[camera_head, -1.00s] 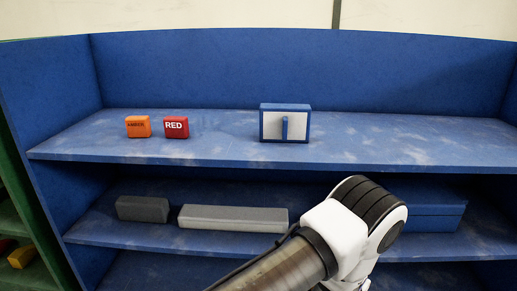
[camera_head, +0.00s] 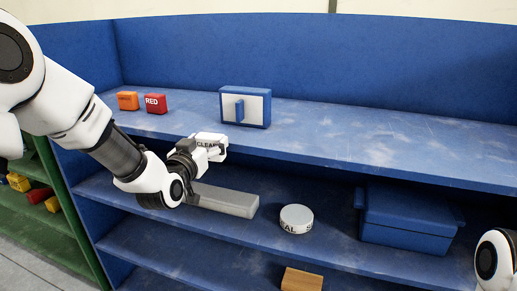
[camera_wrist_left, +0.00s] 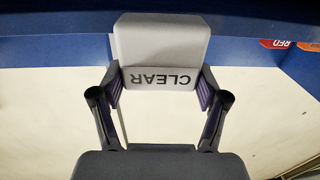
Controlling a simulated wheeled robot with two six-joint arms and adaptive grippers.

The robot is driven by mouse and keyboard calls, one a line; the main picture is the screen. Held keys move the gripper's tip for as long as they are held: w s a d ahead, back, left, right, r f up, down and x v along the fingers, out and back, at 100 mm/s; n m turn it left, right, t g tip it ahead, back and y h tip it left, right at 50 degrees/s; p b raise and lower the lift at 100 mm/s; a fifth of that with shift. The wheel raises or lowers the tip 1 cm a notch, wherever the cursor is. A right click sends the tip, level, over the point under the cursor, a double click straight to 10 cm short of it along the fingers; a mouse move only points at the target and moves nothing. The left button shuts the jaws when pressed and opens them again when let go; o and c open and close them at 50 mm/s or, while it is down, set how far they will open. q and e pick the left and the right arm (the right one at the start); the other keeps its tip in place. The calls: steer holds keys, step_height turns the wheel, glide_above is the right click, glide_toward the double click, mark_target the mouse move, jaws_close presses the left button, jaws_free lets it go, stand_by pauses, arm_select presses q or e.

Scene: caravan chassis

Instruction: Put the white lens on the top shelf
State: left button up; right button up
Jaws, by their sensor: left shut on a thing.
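The white lens (camera_head: 210,140), a pale block marked CLEAR, is held in my left gripper (camera_head: 203,152) in front of the top shelf's (camera_head: 350,141) front edge. In the left wrist view the lens (camera_wrist_left: 162,45) sits between both fingers of the left gripper (camera_wrist_left: 160,88), which press on its sides. An amber lens (camera_head: 128,101) and a red lens (camera_head: 156,103) stand on the left of the top shelf. In the head view, only a piece of my right arm shows at the right edge; its gripper is out of view.
A blue box with a white front and blue handle (camera_head: 245,107) stands on the top shelf. The shelf right of it is clear. Below are a grey bar (camera_head: 225,200), a round white tin (camera_head: 296,219), a blue lidded bin (camera_head: 410,220) and a wooden block (camera_head: 301,280).

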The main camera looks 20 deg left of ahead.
arm_select(q)
steer(key=s+a+r+m+h, duration=0.1)
steer(key=s+a+r+h, duration=0.15)
steer(key=r, duration=0.55)
steer(key=shift+y, duration=0.45)
steer(key=w+d+p, duration=0.1)
steer(key=w+d, duration=0.2)
steer(key=d, duration=0.1)
steer(key=w+d+p, duration=0.2)
steer(key=w+d, duration=0.1)
steer(key=d, duration=0.1)
steer(key=w+d+f+p, duration=0.1)
steer(key=w+d+p, duration=0.1)
steer(key=w+d, duration=0.1)
steer(key=shift+d, duration=0.85)
steer(key=shift+d+f, duration=0.15)
steer(key=shift+f, duration=0.2)
step_height(320, 180, down, 3)
steer(key=shift+r+p, duration=0.15)
steer(key=shift+p, duration=0.7)
steer(key=shift+w+f, duration=0.15)
steer(key=shift+f, duration=0.15)
steer(key=shift+f+b, duration=0.15)
steer(key=shift+b, duration=0.2)
steer(key=o, duration=0.9)
steer(key=shift+o, duration=1.3)
